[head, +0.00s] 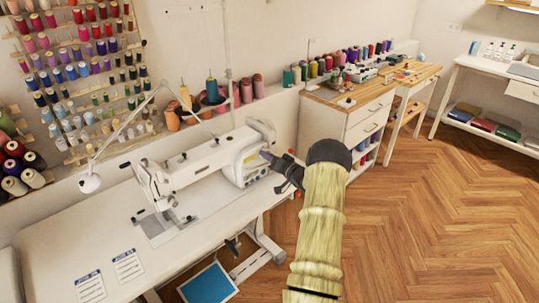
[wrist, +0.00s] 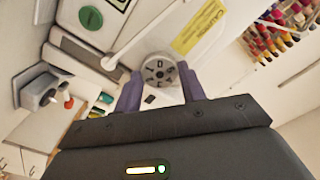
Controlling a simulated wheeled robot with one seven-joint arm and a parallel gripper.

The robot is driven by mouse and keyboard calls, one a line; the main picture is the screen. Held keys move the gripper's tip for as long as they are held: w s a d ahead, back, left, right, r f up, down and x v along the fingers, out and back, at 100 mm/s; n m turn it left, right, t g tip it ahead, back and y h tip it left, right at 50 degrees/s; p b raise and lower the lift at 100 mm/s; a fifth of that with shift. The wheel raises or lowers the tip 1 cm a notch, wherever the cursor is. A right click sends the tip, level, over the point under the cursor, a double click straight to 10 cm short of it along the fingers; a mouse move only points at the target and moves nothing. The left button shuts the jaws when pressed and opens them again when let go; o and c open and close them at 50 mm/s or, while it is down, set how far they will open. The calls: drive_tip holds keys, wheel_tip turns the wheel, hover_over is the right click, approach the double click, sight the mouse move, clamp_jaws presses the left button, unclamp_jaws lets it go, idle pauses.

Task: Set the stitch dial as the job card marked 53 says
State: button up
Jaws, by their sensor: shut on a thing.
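The white sewing machine (head: 205,165) stands on the white table, and my gripper (head: 268,160) is at the right end of its body. In the wrist view the round grey stitch dial (wrist: 158,70) has letters around its face, a D at the top; the others are hard to read. My gripper (wrist: 160,88) is shut on the dial, one purple finger on each side of it. In the head view the dial is hidden behind the gripper. Two job cards, a left one (head: 90,287) and a right one (head: 128,265), lie flat on the table front; their numbers are too small to read.
A green round button (wrist: 91,17) and a yellow caution label (wrist: 200,28) are near the dial. A white lamp (head: 90,183) stands left of the machine. Thread spools line the wall behind. A drawer cabinet (head: 345,120) stands to the right, with open wooden floor before it.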

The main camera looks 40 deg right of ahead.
drive_tip(key=shift+s+f+m, duration=0.1)
drive_tip(key=shift+f+m, duration=0.15)
drive_tip(key=shift+m, duration=0.25)
drive_tip(key=shift+a, duration=0.1)
drive_tip(key=o, duration=1)
drive_tip(key=shift+c, duration=0.2)
drive_tip(key=shift+r, duration=0.1)
drive_tip(key=s+d+b, duration=0.1)
drive_tip(key=s, duration=1.6)
drive_tip(key=shift+s+d, duration=0.15)
drive_tip(key=shift+d, duration=0.1)
